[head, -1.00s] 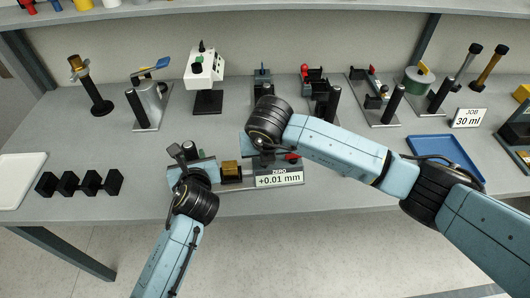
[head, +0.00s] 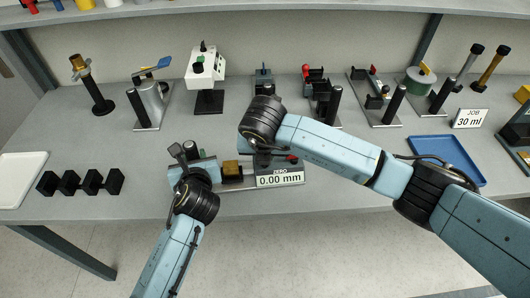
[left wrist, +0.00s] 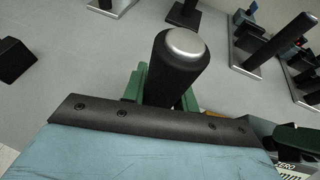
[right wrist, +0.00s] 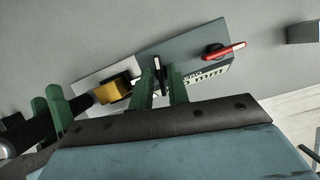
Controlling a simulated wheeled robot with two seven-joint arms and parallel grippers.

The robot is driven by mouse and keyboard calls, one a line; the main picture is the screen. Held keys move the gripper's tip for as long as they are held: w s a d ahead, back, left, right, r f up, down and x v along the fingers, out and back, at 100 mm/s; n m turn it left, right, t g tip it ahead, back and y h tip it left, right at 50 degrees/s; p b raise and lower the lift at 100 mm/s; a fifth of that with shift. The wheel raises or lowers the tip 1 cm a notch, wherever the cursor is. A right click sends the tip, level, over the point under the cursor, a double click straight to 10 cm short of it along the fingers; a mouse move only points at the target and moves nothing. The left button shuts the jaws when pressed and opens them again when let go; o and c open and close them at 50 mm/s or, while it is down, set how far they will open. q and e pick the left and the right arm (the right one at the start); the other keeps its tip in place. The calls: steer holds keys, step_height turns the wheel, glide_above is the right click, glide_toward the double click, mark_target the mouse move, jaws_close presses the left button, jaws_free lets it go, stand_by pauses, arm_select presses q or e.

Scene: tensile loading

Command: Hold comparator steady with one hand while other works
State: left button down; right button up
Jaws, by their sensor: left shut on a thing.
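The comparator, with its display (head: 279,181) reading 0.00 mm under the word ZERO, sits near the table's front edge in the head view. A brass block (head: 231,168) is on it and also shows in the right wrist view (right wrist: 113,91). My left gripper (left wrist: 160,85) is shut on a black upright handle (left wrist: 180,58) with a silver top, at the comparator's left end. My right gripper (right wrist: 160,76) is over the comparator, fingers apart on either side of a thin dark part. A red lever (right wrist: 222,50) lies just beyond them. My right arm partly hides the comparator in the head view.
Black V-shaped blocks (head: 80,183) and a white tray (head: 18,180) are on the left. Several instruments, including a white box on a stand (head: 205,66), line the back.

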steer(key=shift+o, duration=0.8)
steer(key=v, duration=1.2)
stand_by(1.0)
arm_select(q)
steer(key=c, duration=1)
jaws_free()
steer(key=v, duration=1.2)
steer(key=shift+s, duration=0.1)
